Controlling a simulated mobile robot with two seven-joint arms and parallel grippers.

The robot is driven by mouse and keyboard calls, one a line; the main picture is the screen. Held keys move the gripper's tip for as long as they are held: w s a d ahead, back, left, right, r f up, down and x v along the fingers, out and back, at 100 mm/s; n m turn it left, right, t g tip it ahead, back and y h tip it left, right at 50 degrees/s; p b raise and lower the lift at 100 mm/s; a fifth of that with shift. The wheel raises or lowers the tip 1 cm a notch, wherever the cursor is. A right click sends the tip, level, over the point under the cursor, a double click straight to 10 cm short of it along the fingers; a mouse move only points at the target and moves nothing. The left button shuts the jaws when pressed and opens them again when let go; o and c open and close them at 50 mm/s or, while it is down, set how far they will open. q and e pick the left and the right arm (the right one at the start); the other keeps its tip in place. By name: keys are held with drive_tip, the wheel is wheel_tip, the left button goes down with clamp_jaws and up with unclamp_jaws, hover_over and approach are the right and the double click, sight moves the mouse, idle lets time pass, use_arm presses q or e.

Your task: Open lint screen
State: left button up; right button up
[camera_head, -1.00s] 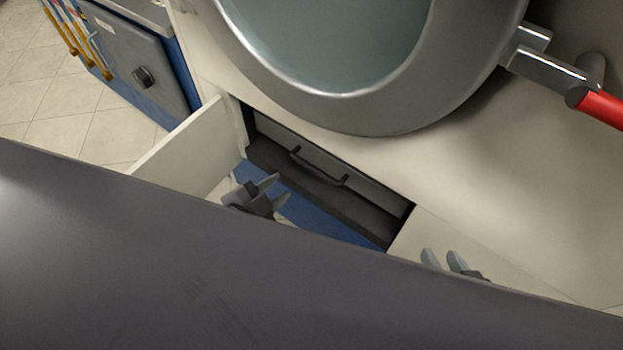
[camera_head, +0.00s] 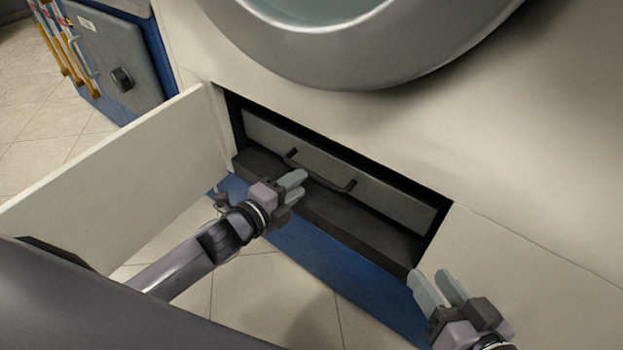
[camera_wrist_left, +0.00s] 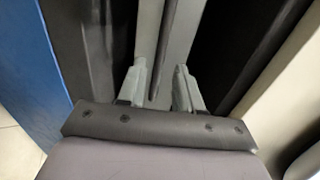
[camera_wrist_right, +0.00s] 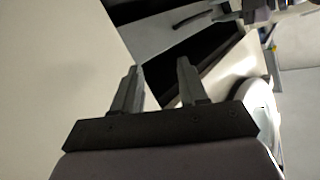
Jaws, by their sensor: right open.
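The lint screen (camera_head: 392,196) is a light grey drawer-like panel in a dark recess below the big round door in the head view. Its dark bar handle (camera_head: 322,180) stands out from the front. My left gripper (camera_head: 298,184) is in front of the recess near the handle's left part. In the left wrist view its fingers (camera_wrist_left: 160,82) are apart, with a dark bar (camera_wrist_left: 163,50) seen between and beyond them; contact cannot be told. My right gripper (camera_head: 430,277) is open and empty at the recess's lower right corner. The right wrist view shows the handle (camera_wrist_right: 194,18) farther off.
A cream flap (camera_head: 120,165) stands swung out left of the recess. Another cream panel (camera_head: 530,260) lies right, close to my right gripper. The round door (camera_head: 380,65) bulges above. A dark ledge (camera_head: 350,222) and blue base (camera_head: 330,260) lie below. A blue-grey cabinet (camera_head: 120,60) stands at left.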

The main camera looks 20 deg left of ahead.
sight(312, 172)
use_arm(q)
drive_tip(key=shift+b+x, duration=1.1)
drive_tip(key=shift+x, duration=1.85)
use_arm(e)
drive_tip(key=shift+s+d+n+t+h, duration=0.15)
drive_tip(key=shift+d+n+t+h, duration=0.25)
drive_tip(key=shift+d+t, duration=0.3)
drive_tip(key=shift+d, duration=0.1)
use_arm(q)
clamp_jaws()
